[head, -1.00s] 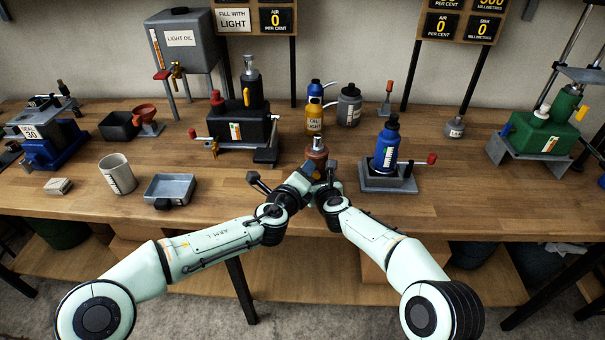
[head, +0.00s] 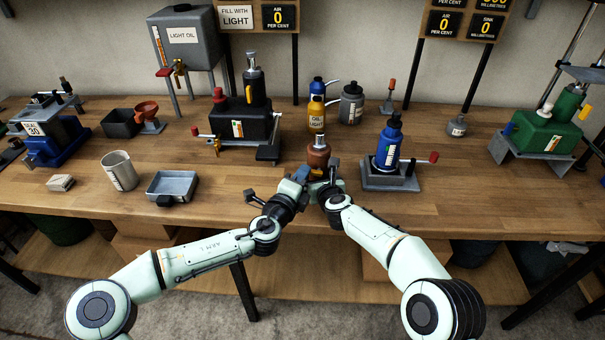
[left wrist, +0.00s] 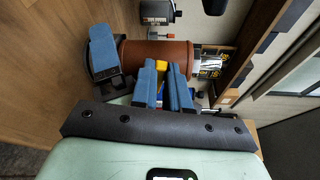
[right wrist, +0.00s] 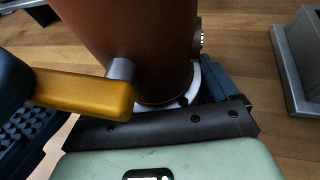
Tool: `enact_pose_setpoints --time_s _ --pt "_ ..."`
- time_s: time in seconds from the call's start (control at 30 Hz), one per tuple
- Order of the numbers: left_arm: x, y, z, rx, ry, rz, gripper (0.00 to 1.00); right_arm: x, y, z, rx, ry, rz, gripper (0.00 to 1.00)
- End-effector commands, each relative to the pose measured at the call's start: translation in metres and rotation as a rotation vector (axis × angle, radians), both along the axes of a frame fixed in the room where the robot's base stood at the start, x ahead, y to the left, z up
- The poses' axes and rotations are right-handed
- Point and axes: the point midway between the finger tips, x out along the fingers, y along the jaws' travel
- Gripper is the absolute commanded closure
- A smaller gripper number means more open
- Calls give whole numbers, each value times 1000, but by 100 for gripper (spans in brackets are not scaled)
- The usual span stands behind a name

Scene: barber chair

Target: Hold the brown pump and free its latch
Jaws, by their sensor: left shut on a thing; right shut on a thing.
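The brown pump (head: 318,152) stands near the table's front edge, a brown cylinder with a metal top. In the left wrist view its body (left wrist: 165,52) lies sideways across the picture. My left gripper (head: 296,180) has its blue fingers closed around the yellow latch (left wrist: 161,67). In the right wrist view the latch (right wrist: 85,92) juts leftward from a grey pivot on the pump, its end by a dark left finger. My right gripper (head: 330,178) is shut on the pump's lower end; one blue finger (right wrist: 215,80) shows there, the other side is mostly hidden.
A blue pump (head: 388,150) on a grey stand is close at the right. An orange bottle (head: 316,115) stands behind. A black pump (head: 240,125) is at the back left. A grey tray (head: 172,186) and a mug (head: 118,170) sit at the left. Bare wood lies between.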

Motion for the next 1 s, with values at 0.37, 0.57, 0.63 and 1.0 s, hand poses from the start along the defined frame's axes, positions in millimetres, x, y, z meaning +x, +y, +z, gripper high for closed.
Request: enact_pose_setpoints --time_s 0.37,0.57,0.63,1.0 --pt "-2 0 -3 -46 4 -7 100 0 3 4 4 -6 6 96" --pt "-2 0 -4 -45 4 -7 69 0 3 4 4 -6 6 96" --pt "-2 0 -4 -44 5 -6 60 0 3 4 4 -6 6 96" --pt "-4 3 -6 -42 10 -3 60 0 3 5 5 -6 5 96"
